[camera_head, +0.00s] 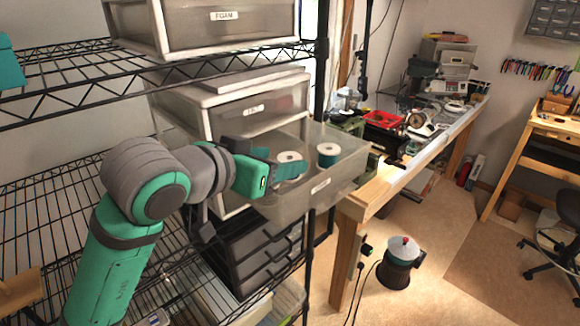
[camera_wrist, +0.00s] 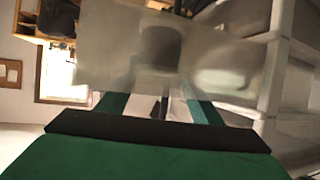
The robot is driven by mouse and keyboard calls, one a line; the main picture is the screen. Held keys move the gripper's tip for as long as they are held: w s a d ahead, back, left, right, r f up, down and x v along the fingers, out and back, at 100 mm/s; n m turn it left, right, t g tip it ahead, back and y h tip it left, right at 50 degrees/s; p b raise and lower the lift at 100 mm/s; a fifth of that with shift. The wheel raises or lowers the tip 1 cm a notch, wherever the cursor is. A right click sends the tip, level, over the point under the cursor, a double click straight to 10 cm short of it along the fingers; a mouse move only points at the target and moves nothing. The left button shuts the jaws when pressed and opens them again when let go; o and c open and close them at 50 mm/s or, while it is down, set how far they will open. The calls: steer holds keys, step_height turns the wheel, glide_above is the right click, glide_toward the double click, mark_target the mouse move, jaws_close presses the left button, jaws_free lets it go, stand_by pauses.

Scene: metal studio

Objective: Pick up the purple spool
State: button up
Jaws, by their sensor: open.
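Two spools with pale round tops stand in the open translucent drawer (camera_head: 345,178). The right spool (camera_head: 328,155) has a dark teal side. The left spool (camera_head: 291,157) is partly hidden by my gripper, and its side colour is unclear. I cannot make out a purple spool in either view. My gripper (camera_head: 281,168) is open at the drawer's left part, its fingers overlapping the left spool in the head view. In the wrist view my gripper (camera_wrist: 158,104) has its two green fingers apart. Beyond them is a cloudy panel with a dark blurred shape (camera_wrist: 160,46).
The drawer belongs to a white unit (camera_head: 250,108) on a black wire shelf. A drawer marked FOAM (camera_head: 228,30) sits on the shelf above. Dark drawers (camera_head: 262,255) stand below. A cluttered workbench (camera_head: 400,180) is close on the right.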

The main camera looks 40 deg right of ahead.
steer(key=shift+x, duration=1.1)
steer(key=c, duration=1.1)
steer(key=shift+c, duration=0.2)
steer(key=shift+r, duration=0.1)
